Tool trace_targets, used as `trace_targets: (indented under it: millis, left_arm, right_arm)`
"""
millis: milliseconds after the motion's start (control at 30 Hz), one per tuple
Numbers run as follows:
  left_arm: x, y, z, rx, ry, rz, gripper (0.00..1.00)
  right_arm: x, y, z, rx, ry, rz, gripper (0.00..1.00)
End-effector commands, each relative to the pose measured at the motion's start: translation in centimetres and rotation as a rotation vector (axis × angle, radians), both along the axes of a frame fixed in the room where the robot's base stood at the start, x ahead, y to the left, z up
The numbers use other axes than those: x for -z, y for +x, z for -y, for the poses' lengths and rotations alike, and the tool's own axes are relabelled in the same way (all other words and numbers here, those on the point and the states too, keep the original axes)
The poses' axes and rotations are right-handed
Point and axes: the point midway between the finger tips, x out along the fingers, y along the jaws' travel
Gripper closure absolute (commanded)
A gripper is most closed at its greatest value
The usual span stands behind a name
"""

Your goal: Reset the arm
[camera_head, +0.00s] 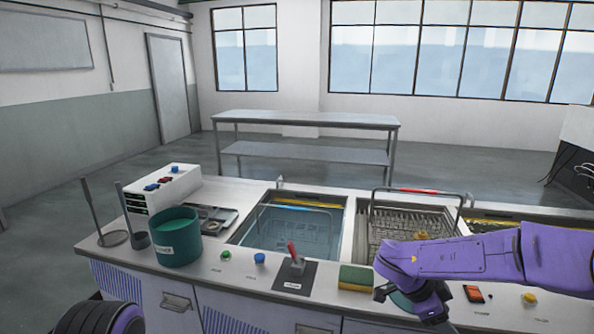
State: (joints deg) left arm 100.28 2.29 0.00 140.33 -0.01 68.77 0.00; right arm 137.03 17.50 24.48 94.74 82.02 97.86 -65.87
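My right arm comes in from the right edge, bent above the front of the counter (215,281). Its gripper (432,308) points down at the counter front, right of a green and yellow sponge (355,278). I cannot make out whether its fingers are open or shut. A round green thing under it is mostly hidden. At the lower left only a dark and purple part of my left arm shows; its gripper is out of view.
A water-filled tank (236,236) and a second tank with a wire basket (410,222) are set in the counter. A red-handled lever (294,262) stands in front. A green tub (175,240) and a white control box (163,190) are at the left.

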Motion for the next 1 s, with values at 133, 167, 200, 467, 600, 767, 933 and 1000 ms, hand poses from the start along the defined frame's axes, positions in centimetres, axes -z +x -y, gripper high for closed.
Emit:
trace_targets:
  millis: [133, 167, 200, 467, 600, 767, 933, 1000]
  left_arm:
    - [0.0, 0.0, 0.0, 0.000, 0.000, -0.001, 1.00]
    - [0.0, -0.1, 0.0, 0.000, 0.000, -0.001, 1.00]
    - [0.0, -0.1, 0.0, 0.000, 0.000, -0.001, 1.00]
    - [0.0, 0.0, 0.0, 0.000, -0.001, -0.001, 1.00]
    - [0.0, 0.0, 0.0, 0.000, 0.000, -0.001, 1.00]
    - [0.0, -0.1, 0.0, 0.000, 0.000, -0.001, 1.00]
    - [0.0, -0.1, 0.0, 0.000, 0.000, -0.001, 1.00]
    - [0.0, -0.1, 0.0, 0.000, 0.000, -0.001, 1.00]
  right_arm:
    - [5.1, -1.4, 2.1, -0.115, -0.167, -0.008, 0.44]
    - [6.3, -1.7, 2.5, -0.150, -0.201, -0.007, 0.44]
    - [8.0, -2.4, 3.0, -0.205, -0.243, -0.006, 0.44]
    - [22.3, -12.7, 2.9, -0.785, -0.239, -0.073, 0.44]
    - [27.3, -22.4, 0.8, -1.015, 0.001, -0.170, 0.44]
    - [28.8, -29.4, -0.5, -1.098, 0.193, -0.253, 0.44]
    - [29.0, -30.9, -0.9, -1.110, 0.241, -0.268, 0.44]
    - [29.0, -30.9, -0.9, -1.109, 0.240, -0.267, 0.44]
